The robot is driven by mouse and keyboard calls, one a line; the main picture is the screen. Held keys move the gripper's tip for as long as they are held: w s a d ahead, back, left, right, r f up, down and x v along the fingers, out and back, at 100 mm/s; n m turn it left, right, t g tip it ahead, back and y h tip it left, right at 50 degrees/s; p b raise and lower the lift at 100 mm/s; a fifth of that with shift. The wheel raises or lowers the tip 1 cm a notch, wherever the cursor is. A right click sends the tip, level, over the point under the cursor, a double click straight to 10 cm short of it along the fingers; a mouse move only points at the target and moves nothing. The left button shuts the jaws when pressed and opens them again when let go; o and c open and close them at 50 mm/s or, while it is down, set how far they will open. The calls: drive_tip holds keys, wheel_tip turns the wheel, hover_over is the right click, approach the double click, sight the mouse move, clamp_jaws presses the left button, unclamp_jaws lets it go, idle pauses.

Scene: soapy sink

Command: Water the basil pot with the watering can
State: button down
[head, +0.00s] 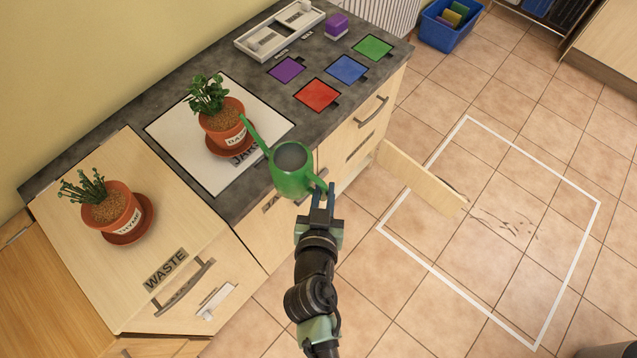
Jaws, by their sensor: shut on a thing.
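The green watering can (291,178) is in the head view, held at the counter's front edge, with a grey round patch at its open top. Its spout points up and left, with the tip close to the basil pot in the picture. My gripper (322,192) is shut on the can at its near side; the exact grip point is partly hidden. The basil pot (222,125) is terracotta with a white label, a leafy green plant and brown soil. It stands on a terracotta saucer on the white mat. I cannot tell whether any water flows.
The thyme pot (109,208) stands on a saucer on the waste cabinet (190,240) at left. Coloured squares, a purple block (337,27) and a light tray (270,38) lie farther back. An open door panel (424,181) juts over the floor.

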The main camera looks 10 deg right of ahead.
sight(301, 170)
drive_tip(key=w+a, duration=0.1)
drive_tip(key=w+a+f+b, duration=0.1)
drive_tip(key=w, duration=0.1)
drive_tip(key=w+a+b, duration=0.1)
drive_tip(key=w+a, duration=0.1)
drive_tip(key=shift+f, duration=0.15)
drive_tip(key=shift+w+r+p, duration=0.1)
drive_tip(key=shift+r+p, duration=0.35)
drive_tip(key=shift+p, duration=0.15)
drive_tip(key=r+p, duration=0.1)
drive_tip(key=p, duration=0.2)
drive_tip(key=r+n+g+p, duration=0.1)
drive_tip(key=r+p, duration=0.1)
drive_tip(key=p, duration=0.2)
drive_tip(key=r+g+p, duration=0.1)
drive_tip(key=p, duration=0.2)
drive_tip(key=shift+s+d+r+n+h+p, duration=0.3)
drive_tip(key=shift+s+r+n+h+p, duration=0.05)
drive_tip(key=shift+n+h, duration=0.05)
drive_tip(key=shift+f, duration=0.25)
drive_tip(key=shift+r+g+p, duration=0.4)
drive_tip(key=shift+r+p, duration=0.4)
drive_tip(key=shift+p, duration=0.05)
drive_tip(key=shift+w+r+n+h+p, duration=0.1)
drive_tip(key=shift+r+n+h+p, duration=0.25)
drive_tip(key=shift+r+p, duration=0.6)
drive_tip(key=shift+f, duration=0.1)
